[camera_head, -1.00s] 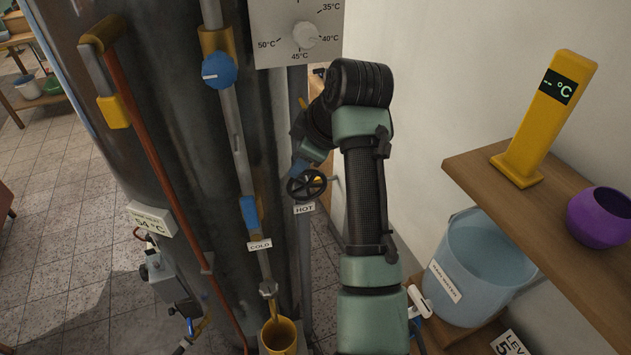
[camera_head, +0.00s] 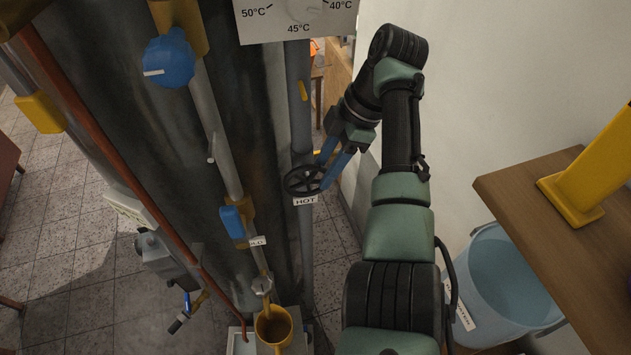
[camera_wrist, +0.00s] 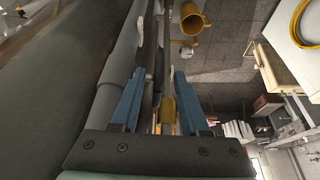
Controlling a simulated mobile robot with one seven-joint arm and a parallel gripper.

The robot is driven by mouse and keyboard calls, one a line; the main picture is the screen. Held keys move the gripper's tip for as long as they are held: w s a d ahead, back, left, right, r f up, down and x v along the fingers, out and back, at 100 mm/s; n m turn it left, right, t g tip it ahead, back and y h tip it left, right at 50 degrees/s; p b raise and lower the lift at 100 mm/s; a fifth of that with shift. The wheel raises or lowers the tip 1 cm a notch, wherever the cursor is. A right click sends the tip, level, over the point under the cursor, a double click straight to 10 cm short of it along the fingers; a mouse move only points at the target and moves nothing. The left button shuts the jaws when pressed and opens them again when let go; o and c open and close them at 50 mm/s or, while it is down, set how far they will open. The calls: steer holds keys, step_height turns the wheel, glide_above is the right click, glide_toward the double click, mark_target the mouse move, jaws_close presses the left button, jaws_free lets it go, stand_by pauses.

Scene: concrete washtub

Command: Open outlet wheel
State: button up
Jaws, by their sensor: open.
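A black spoked handwheel (camera_head: 305,180) sits on a grey vertical pipe beside the dark tank, just above a label reading HOT. My gripper (camera_head: 328,165) reaches it from the upper right, with its blue fingers open at the wheel's right rim. Whether the fingers touch the rim I cannot tell. In the wrist view, the open gripper (camera_wrist: 155,82) has a dark, edge-on shape, apparently the wheel, and grey pipe between and beyond its fingers. No label naming an outlet is readable.
A blue knob (camera_head: 168,60) and a blue-handled valve (camera_head: 233,222) are on the pipe to the left. A yellow mug (camera_head: 262,328) stands below. A wooden shelf (camera_head: 530,200) and a blue bucket (camera_head: 500,280) are at the right.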

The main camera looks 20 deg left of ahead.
mark_target(308, 196)
steer(key=shift+p+x, duration=0.6)
steer(key=shift+x, duration=2.05)
jaws_close()
steer(key=shift+r, duration=0.1)
